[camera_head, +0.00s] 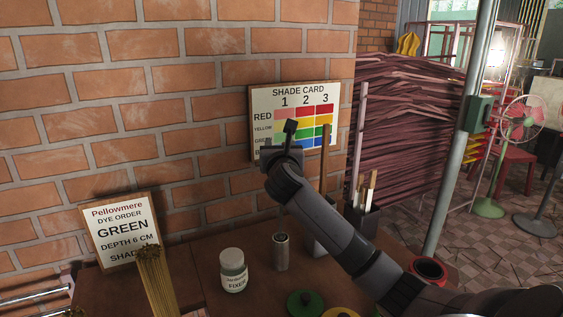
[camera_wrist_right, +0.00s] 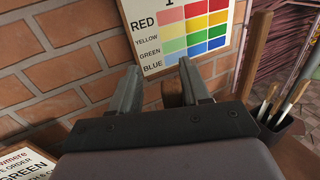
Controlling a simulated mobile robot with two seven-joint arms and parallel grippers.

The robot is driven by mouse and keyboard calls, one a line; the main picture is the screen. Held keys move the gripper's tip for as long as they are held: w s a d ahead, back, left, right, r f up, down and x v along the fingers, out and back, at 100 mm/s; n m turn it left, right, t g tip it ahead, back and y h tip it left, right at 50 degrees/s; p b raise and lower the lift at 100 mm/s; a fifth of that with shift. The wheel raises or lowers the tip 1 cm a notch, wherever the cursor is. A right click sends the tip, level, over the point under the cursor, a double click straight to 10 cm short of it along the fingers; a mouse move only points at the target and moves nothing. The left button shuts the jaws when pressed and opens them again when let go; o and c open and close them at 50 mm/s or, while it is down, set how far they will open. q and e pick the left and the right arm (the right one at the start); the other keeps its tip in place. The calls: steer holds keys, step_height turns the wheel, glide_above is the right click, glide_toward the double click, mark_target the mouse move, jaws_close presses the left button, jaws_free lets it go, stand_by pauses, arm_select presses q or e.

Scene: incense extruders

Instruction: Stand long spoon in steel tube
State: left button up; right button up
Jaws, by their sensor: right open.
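A small steel tube (camera_head: 281,252) stands upright on the brown table, right of the white fixer jar. A long wooden handle (camera_head: 325,155) rises upright from a grey holder (camera_head: 314,240) partly behind my right arm; it may be the long spoon, but its lower end is hidden. It also shows at the right of the wrist view (camera_wrist_right: 254,50). My right gripper (camera_head: 290,130) is raised in front of the shade card, left of that handle. In the wrist view its two fingers (camera_wrist_right: 160,88) are apart. A small brown thing (camera_wrist_right: 172,93) shows between them; I cannot tell what it is.
The fixer jar (camera_head: 233,270), a green lid (camera_head: 305,303) and a bundle of sticks (camera_head: 155,280) are on the table. A dark brush pot (camera_head: 362,220) is at right. The order sign (camera_head: 120,230) and shade card (camera_head: 295,115) are by the brick wall.

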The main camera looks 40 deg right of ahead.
steer(key=v, duration=1.1)
steer(key=shift+s+a, duration=0.1)
steer(key=shift+s, duration=0.05)
